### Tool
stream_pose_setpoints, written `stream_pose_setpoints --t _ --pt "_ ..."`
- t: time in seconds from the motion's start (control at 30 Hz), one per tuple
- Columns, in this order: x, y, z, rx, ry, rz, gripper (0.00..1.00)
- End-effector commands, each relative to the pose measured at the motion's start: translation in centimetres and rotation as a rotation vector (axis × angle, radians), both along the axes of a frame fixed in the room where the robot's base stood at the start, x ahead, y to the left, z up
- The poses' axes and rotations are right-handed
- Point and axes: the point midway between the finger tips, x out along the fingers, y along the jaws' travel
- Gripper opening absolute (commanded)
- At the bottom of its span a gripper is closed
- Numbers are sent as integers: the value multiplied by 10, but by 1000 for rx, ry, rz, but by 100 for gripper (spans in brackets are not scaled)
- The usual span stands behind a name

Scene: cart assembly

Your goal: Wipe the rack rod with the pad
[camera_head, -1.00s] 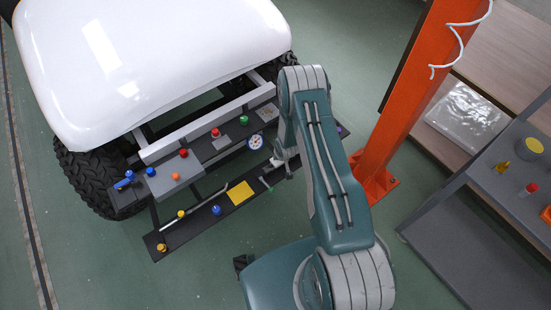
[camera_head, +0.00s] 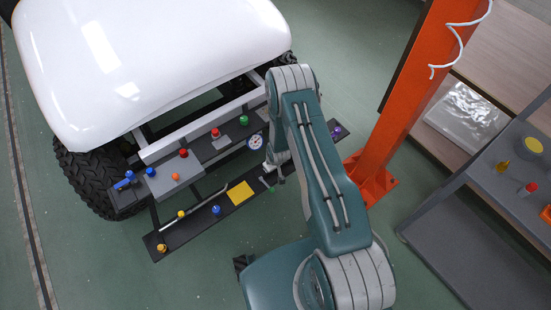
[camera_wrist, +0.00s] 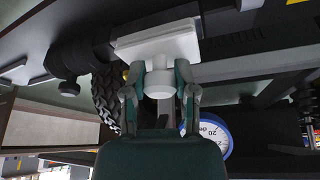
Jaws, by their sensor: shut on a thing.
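My gripper (camera_wrist: 159,85) is shut on the round knob of a white pad (camera_wrist: 158,44) in the wrist view. The pad's broad flat block faces away from the gripper, close to dark parts beneath the cart. A dark cylindrical part (camera_wrist: 70,56), which may be the rack rod, lies just left of the pad; I cannot tell whether they touch. In the head view my gripper (camera_head: 274,170) is over the dark front shelf, with my arm hiding part of it.
The white cart body (camera_head: 160,60) fills the upper left. Coloured knobs, a yellow square (camera_head: 241,193) and a dial gauge (camera_head: 255,142) sit on the front shelves. The gauge (camera_wrist: 216,137) is right of my gripper in the wrist view. An orange post (camera_head: 412,105) stands right of my arm.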

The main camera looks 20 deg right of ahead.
Motion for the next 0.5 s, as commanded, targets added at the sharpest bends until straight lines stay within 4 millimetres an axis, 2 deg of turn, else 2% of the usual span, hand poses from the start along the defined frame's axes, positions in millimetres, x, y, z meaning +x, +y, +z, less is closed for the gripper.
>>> stream_pose_setpoints --t 0.3,0.5 --pt "-8 24 -2 0 1 3 0" --pt "-11 33 -3 0 2 2 0"
